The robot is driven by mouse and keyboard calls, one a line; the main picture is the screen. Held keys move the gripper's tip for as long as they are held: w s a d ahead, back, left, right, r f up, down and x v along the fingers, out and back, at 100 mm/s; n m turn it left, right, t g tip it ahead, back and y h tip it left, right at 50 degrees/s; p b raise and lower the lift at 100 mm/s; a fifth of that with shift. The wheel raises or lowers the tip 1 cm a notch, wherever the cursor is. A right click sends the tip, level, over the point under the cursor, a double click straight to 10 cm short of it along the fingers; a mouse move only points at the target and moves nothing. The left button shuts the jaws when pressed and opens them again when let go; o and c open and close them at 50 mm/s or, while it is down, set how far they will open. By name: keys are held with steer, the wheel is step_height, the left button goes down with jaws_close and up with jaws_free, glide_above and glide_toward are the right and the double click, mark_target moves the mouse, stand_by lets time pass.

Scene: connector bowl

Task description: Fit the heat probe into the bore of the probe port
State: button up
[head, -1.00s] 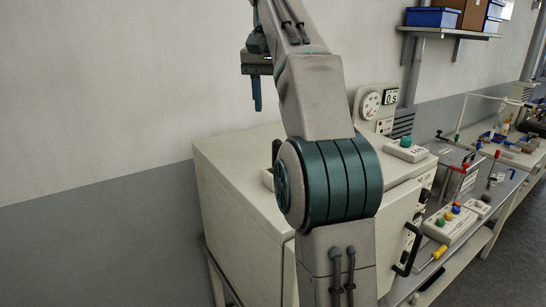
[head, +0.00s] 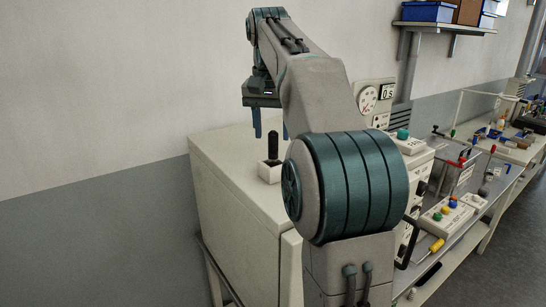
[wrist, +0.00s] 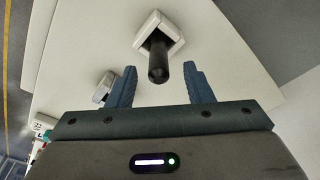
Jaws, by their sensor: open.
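The black cylindrical heat probe (head: 272,147) stands upright in a small white square block (head: 267,173) on top of the cream cabinet. In the wrist view the probe (wrist: 158,62) rises from the dark opening of this block (wrist: 151,24). My gripper (head: 271,136) is open and empty above the block. In the wrist view its two blue fingers (wrist: 161,68) are apart, with the probe's top between them in the picture; no contact shows. A pale rounded fitting (wrist: 104,88) lies left of it, partly behind the left finger. I cannot tell whether that is the probe port.
My arm hides much of the cabinet top (head: 225,150). A gauge panel (head: 368,100) stands behind it. To the right, a bench holds a box with coloured knobs (head: 445,215) and a yellow-handled tool (head: 437,246). A shelf (head: 445,27) hangs above. The cabinet's left top is clear.

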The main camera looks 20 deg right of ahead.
mark_target(273, 145)
steer(key=shift+w+d+f, duration=0.15)
steer(key=shift+f, duration=1)
steer(key=shift+w+d+f, duration=0.15)
steer(key=shift+f, duration=1)
jaws_close()
